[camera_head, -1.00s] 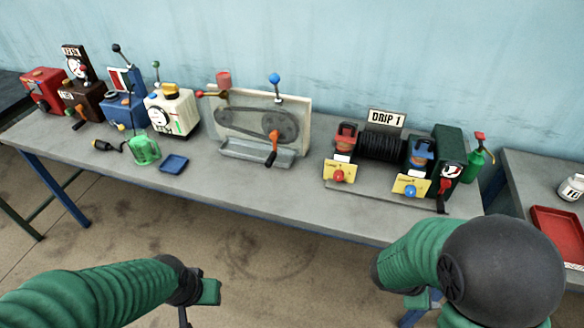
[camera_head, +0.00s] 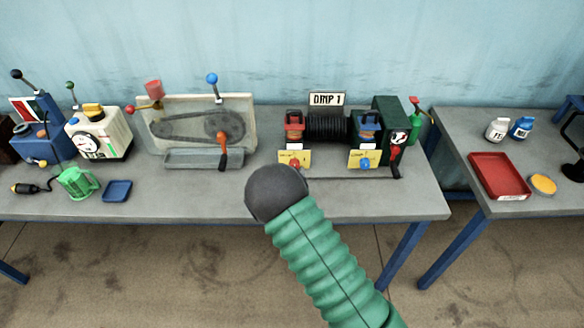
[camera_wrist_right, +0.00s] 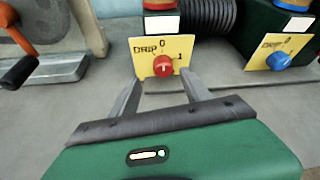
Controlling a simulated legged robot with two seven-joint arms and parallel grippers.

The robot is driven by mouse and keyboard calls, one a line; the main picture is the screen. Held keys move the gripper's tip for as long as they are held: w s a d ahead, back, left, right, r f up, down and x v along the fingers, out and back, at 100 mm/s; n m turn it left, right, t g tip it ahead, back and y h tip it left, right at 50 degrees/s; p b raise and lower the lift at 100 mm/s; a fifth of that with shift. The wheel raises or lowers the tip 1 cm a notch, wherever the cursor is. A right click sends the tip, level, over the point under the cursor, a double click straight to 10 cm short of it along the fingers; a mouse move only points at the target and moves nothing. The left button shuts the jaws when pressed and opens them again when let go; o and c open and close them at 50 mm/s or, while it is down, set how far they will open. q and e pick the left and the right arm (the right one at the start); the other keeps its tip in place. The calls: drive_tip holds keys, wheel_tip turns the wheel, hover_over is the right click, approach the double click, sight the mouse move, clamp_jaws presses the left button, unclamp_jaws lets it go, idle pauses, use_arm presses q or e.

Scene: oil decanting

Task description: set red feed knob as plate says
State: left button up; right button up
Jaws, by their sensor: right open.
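The red feed knob (camera_wrist_right: 163,66) is on a yellow plate (camera_wrist_right: 143,63) marked DRIP, 0 and 1. Its exact setting is too small to tell. In the head view the yellow plate (camera_head: 286,157) and red knob (camera_head: 296,163) show at the left front of the machine. A white sign (camera_head: 327,99) above reads DRIP 1. My right gripper (camera_wrist_right: 161,80) is open and empty, its fingertips just in front of the plate, one to each side of the knob; contact cannot be told. In the head view my right arm hides it. My left gripper is out of view.
A blue knob (camera_wrist_right: 278,60) on a second yellow plate (camera_wrist_right: 262,56) is to the right. An orange crank with a black handle (camera_wrist_right: 19,72) is at the left. A green can (camera_head: 415,130) stands right of the machine. The grey bench (camera_head: 225,205) is clear in front.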

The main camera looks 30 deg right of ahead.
drive_tip(key=x, duration=0.5)
drive_tip(key=shift+d, duration=0.25)
drive_tip(key=shift+w+d+f, duration=0.1)
drive_tip(key=shift+d+f, duration=0.1)
drive_tip(key=shift+d, duration=0.2)
drive_tip(key=shift+a+r, duration=0.2)
drive_tip(key=shift+a, duration=0.25)
drive_tip(key=c, duration=1.2)
drive_tip(key=shift+d, duration=0.15)
clamp_jaws()
